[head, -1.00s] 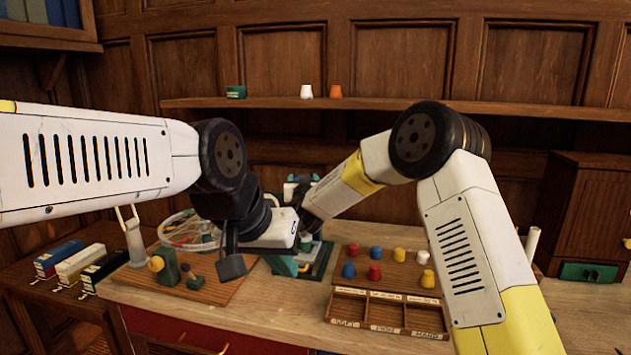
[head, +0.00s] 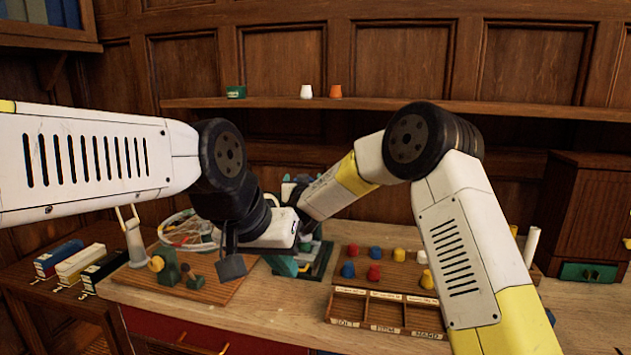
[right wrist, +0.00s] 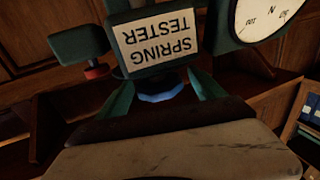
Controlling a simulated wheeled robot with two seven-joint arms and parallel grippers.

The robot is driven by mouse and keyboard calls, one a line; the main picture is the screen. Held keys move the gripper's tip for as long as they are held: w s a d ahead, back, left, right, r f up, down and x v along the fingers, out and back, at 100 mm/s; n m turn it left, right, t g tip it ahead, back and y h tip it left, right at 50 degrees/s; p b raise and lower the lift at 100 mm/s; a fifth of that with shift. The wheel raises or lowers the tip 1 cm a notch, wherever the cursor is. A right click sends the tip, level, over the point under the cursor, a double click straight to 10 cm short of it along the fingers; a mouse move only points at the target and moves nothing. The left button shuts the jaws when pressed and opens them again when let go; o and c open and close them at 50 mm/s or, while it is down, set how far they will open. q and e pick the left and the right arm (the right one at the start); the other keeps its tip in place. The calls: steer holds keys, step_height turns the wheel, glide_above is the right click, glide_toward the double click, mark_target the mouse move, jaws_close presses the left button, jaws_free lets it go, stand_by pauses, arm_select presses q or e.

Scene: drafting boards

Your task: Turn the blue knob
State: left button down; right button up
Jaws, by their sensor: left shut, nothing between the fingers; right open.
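The blue knob (right wrist: 161,88) shows in the right wrist view, under the upside-down sign of the spring tester (right wrist: 158,42). My right gripper (right wrist: 163,97) is open, with one green finger on each side of the knob; I cannot tell whether they touch it. In the head view the tester (head: 318,262) is largely hidden by my arms, and the knob and right gripper are hidden there.
A tester dial (right wrist: 262,14) and a red-ringed part (right wrist: 97,72) flank the sign. A board of coloured caps (head: 388,265) and a sorting tray (head: 385,326) lie to the right. A wooden board with green fixtures (head: 215,289) lies left. The front bench is clear.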

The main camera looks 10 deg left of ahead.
steer(key=v, duration=0.7)
steer(key=shift+s, duration=0.35)
steer(key=s+d+r+n+g+y, duration=0.1)
steer(key=s+d+r+g, duration=0.3)
steer(key=d, duration=0.4)
steer(key=s+d+r+g+y, duration=0.1)
steer(key=s+d+r, duration=0.3)
steer(key=s+d, duration=0.25)
steer(key=s+d+f+m+g+h, duration=0.1)
steer(key=s+d+f+g+h, duration=0.1)
steer(key=s+d, duration=0.8)
steer(key=s+d+f+m+g+h, duration=0.1)
steer(key=s+d+f+g, duration=0.3)
steer(key=s+d, duration=0.6)
steer(key=s+f+m, duration=0.1)
steer(key=s, duration=0.5)
steer(key=shift+f+h, duration=0.35)
steer(key=shift+h, duration=0.05)
